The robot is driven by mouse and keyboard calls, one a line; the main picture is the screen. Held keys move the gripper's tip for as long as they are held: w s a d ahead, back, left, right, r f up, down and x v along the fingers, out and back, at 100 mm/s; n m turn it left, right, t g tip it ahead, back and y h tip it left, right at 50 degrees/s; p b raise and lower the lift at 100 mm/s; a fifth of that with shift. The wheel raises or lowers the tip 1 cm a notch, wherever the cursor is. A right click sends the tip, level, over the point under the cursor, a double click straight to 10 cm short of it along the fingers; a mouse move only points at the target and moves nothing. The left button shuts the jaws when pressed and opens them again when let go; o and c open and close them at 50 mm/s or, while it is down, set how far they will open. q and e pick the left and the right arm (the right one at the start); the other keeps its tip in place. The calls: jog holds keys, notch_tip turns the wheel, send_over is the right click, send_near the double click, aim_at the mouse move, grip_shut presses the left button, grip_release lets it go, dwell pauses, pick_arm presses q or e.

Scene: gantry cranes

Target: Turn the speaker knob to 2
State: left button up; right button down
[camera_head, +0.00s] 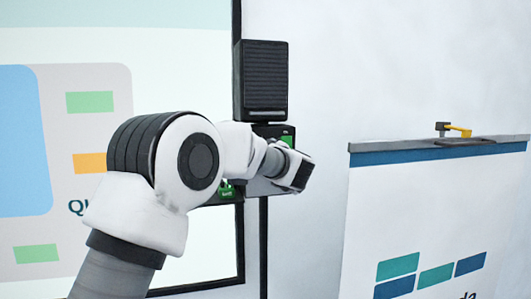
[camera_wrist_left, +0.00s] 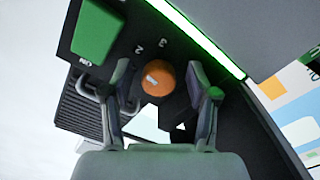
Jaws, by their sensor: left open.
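The round orange knob (camera_wrist_left: 157,77) sits on a dark panel (camera_wrist_left: 122,30) in the left wrist view. It has a small pale mark left of its centre, and the numerals 2 and 3 are printed above it. My left gripper (camera_wrist_left: 159,70) is open, with one finger on each side of the knob; whether either touches it I cannot tell. In the head view the black speaker (camera_head: 263,80) is on the wall above the panel, and my left arm hides the knob and the fingers. My right gripper is not in view.
A green button (camera_wrist_left: 95,33) is near the left finger, with a metal handle (camera_wrist_left: 92,90) below it. A bright green strip (camera_wrist_left: 200,38) runs along the panel edge. In the head view, a large screen (camera_head: 190,60) is at left and a flip chart (camera_head: 430,215) at right.

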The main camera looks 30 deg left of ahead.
pick_arm(q)
jog(key=v, duration=1.1)
jog(key=shift+s+d, duration=0.15)
jog(key=shift+d, duration=0.1)
jog(key=shift+f, duration=0.1)
